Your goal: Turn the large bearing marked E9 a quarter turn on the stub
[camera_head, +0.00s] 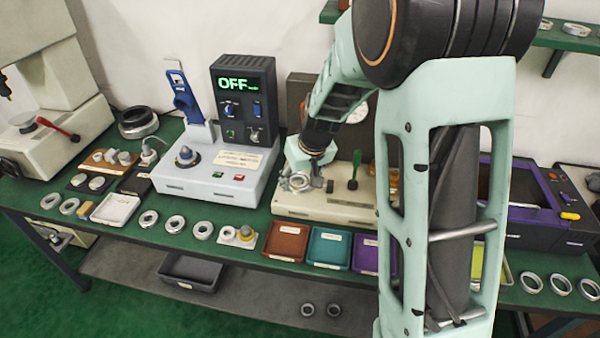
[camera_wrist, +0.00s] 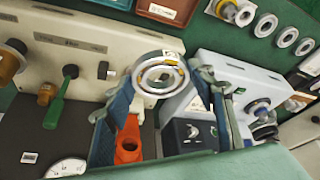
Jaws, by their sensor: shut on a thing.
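A large silver bearing (camera_head: 296,182) sits at the front left of the beige fixture (camera_head: 325,208). In the wrist view the bearing (camera_wrist: 160,76) shows as a wide ring with an inner ring and a small yellowish mark on its face. I cannot read E9 on it. My gripper (camera_head: 303,174) reaches down to it from above. In the wrist view my gripper (camera_wrist: 164,82) has a finger on each side of the ring and is shut on it. The stub is hidden or too small to make out, so I cannot tell how the bearing seats on it.
A green lever (camera_head: 355,168) stands right of the bearing. A pale machine (camera_head: 215,178) with a box reading OFF (camera_head: 245,100) is to the left. Brown (camera_head: 287,243), teal (camera_head: 328,248) and purple trays line the front edge. Several loose rings lie left and right.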

